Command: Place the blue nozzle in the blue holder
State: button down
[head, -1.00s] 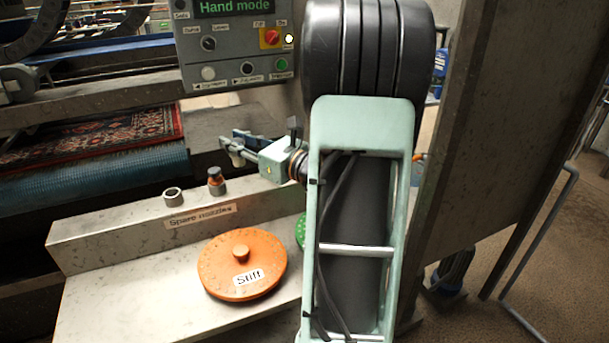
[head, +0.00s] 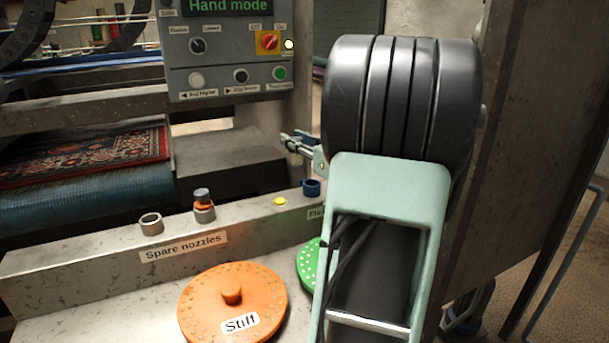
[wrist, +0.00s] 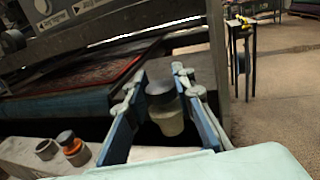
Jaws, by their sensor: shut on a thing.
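In the head view, my gripper (head: 288,142) is small, at the left of my arm, and the nozzle is hard to make out there. The blue holder (head: 312,188), a short round cup, stands on the grey ledge below and slightly right of my gripper. My arm partly hides the label beside it.
On the ledge (head: 100,250) stand an empty grey holder (head: 150,224), a holder with an orange-banded nozzle (head: 203,207) and a small yellow disc (head: 279,201). An orange disc (head: 255,300) and a green disc (head: 309,262) lie in front. A control panel (head: 225,55) stands behind.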

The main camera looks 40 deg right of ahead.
jog(key=shift+s+d+f+b, duration=0.15)
jog(key=shift+d+f+b, duration=0.45)
jog(key=shift+f, duration=0.85)
jog(key=shift+s+d+f+b, duration=0.25)
jog(key=shift+d+f, duration=0.6)
jog(key=shift+f, duration=0.6)
jog(key=shift+s+d+f+b, duration=0.1)
jog(key=shift+d+f+b, duration=0.5)
jog(key=shift+f, duration=0.85)
jog(key=shift+d+f, duration=0.1)
jog(key=shift+d, duration=0.05)
jog(key=shift+f, duration=0.15)
jog(key=c, duration=1.7)
grip_release()
jog(key=shift+o, duration=0.2)
jog(key=shift+r, duration=0.2)
jog(key=s+p, duration=0.2)
jog(key=s, duration=1)
jog(key=shift+a, duration=0.3)
